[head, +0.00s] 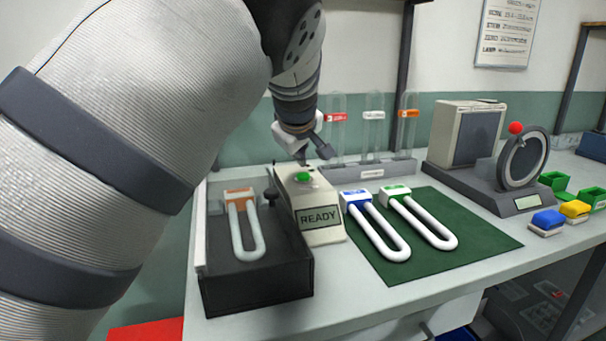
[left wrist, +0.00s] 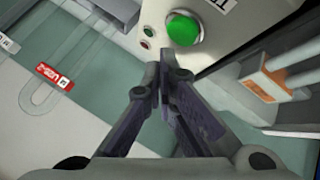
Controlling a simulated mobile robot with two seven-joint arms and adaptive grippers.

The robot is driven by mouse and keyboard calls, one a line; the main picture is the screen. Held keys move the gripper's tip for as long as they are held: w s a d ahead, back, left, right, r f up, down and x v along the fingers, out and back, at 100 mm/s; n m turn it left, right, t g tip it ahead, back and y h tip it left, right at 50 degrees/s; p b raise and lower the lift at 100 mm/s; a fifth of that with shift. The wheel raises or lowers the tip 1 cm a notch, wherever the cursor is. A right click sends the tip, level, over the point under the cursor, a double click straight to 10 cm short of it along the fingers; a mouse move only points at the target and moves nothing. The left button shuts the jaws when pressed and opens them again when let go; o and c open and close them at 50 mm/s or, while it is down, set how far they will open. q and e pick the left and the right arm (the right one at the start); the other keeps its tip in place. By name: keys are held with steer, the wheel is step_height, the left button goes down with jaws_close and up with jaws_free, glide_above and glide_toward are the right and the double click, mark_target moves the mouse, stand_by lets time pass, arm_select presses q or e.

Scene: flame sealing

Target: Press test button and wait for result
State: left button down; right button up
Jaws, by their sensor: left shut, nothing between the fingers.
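The tester box (head: 318,226) is cream with a dark display reading READY. Its green test button (head: 303,177) is on top, and the button also shows in the left wrist view (left wrist: 183,28). My left gripper (head: 312,160) is shut and empty, just behind and above the button in the head view. In the left wrist view the closed fingertips (left wrist: 160,72) are a little short of the button, with a visible gap in the picture. A U-shaped white lamp tube with an orange cap (head: 241,195) sits in the dark tray left of the display. My right gripper is not in view.
A green mat (head: 468,222) holds two white U tubes, with blue (head: 356,198) and green (head: 396,192) caps. Behind stands a rack (head: 370,170) of clear tubes.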

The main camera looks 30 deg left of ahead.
mark_target(299, 175)
arm_select(q)
steer(key=shift+f, duration=0.1)
stand_by(0.4)
steer(key=shift+f, duration=0.35)
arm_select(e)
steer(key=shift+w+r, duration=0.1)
arm_select(q)
steer(key=shift+f, duration=0.55)
stand_by(0.5)
steer(key=shift+r, duration=0.1)
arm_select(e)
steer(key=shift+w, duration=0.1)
arm_select(q)
steer(key=shift+r+p, duration=0.3)
steer(key=shift+r, duration=0.6)
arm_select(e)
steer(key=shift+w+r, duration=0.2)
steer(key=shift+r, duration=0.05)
arm_select(q)
step_height(299, 175, up, 6)
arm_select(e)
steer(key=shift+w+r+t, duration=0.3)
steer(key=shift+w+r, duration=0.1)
